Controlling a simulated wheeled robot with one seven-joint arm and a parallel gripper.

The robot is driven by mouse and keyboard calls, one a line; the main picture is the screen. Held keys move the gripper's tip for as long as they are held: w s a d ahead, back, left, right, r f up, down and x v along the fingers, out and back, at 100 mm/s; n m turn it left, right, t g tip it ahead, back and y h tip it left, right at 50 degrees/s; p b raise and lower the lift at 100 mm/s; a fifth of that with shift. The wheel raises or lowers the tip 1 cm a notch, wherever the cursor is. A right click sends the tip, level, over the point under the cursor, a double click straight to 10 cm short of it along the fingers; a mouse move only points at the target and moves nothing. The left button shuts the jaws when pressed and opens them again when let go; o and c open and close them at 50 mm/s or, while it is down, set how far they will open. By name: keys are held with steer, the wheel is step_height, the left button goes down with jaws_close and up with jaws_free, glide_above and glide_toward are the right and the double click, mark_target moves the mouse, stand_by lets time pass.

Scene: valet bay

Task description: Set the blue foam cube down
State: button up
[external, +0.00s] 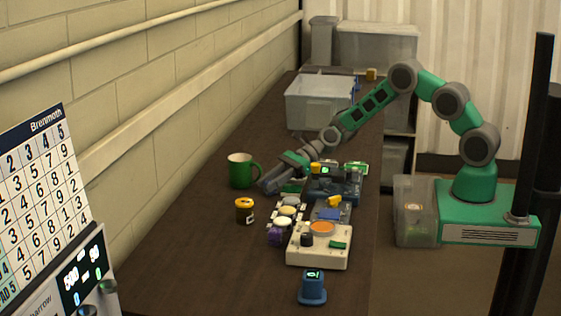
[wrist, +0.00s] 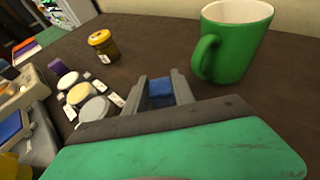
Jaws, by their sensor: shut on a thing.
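The blue foam cube (wrist: 160,92) sits between the two grey fingers of my gripper (wrist: 160,79) in the wrist view. My gripper is shut on it. In the external view my gripper (external: 268,184) is low over the brown table, just right of the green mug. The cube cannot be made out there. I cannot tell whether the cube touches the table.
A green mug (wrist: 236,42) stands close to the right of my fingers in the wrist view. A yellow jar (wrist: 103,45) and several round pale pieces (wrist: 80,95) are to the left. Bare table lies ahead of the fingers.

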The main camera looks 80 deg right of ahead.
jaws_close()
steer(key=shift+r, duration=0.1)
